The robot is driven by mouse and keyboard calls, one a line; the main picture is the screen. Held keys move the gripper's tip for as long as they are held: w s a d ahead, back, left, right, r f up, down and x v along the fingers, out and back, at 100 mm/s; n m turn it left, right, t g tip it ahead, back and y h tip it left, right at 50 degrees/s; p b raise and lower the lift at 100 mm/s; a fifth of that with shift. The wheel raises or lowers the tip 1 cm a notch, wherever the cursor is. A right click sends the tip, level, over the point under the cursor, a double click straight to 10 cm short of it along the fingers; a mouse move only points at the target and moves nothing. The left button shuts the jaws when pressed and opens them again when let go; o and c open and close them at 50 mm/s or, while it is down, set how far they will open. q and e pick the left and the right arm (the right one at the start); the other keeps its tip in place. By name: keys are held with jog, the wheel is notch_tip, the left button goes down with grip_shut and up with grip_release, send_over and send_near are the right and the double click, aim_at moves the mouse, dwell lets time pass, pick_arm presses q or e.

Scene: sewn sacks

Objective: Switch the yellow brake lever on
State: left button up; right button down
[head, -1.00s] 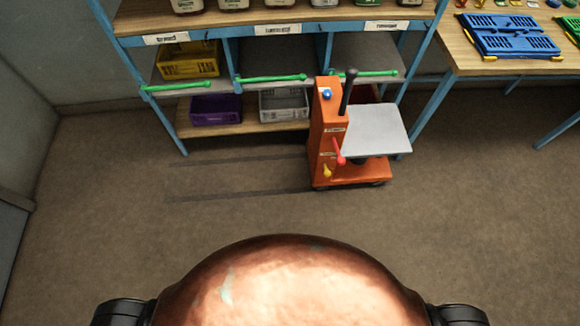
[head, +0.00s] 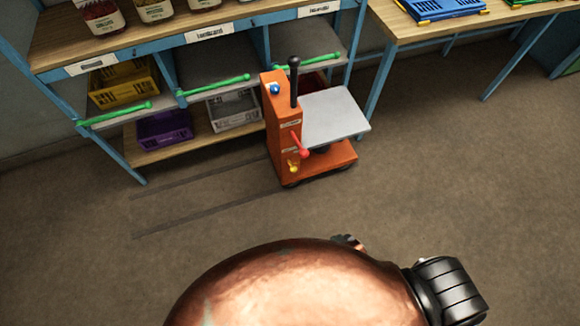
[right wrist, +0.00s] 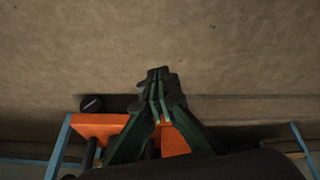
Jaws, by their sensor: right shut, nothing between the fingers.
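The yellow brake lever (head: 293,167) sits low on the side of the orange cart column (head: 281,125), below a red lever (head: 300,145). It is small, and its exact setting is hard to tell. In the right wrist view my right gripper (right wrist: 157,74) is shut and empty, with orange parts of the cart (right wrist: 100,126) behind and beside it. The yellow lever is not clear there, and I see no clear contact. In the head view my copper body hides most of my right arm, and the fingertips are not clear. My left gripper is not in view.
The cart has a grey platform (head: 333,115), a black handle (head: 294,82) and a blue button (head: 274,89). Behind it is a blue shelf with green bars (head: 213,85) and yellow (head: 124,84) and purple (head: 164,128) crates. The floor before the cart is clear.

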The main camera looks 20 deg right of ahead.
jog(key=w+a+r+n+t+y+b, duration=0.1)
jog(key=w+a+r+t, duration=0.1)
jog(key=w+r, duration=0.5)
jog(key=w+a+r+t+b, duration=0.1)
jog(key=w+a+r, duration=0.2)
jog(key=w, duration=0.7)
jog(key=n+t+y+b, duration=0.1)
jog(key=n+t+b, duration=0.1)
jog(key=t+b, duration=0.1)
send_near(291, 168)
notch_tip(291, 168, up, 4)
jog(key=w+a, duration=0.2)
jog(key=w, duration=0.1)
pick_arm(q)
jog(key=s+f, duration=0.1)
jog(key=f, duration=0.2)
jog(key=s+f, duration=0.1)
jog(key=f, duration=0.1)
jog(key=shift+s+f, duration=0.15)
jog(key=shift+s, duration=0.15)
pick_arm(e)
jog(key=shift+s+d+r, duration=0.1)
jog(key=shift+s+d, duration=0.05)
jog(key=shift+s, duration=0.1)
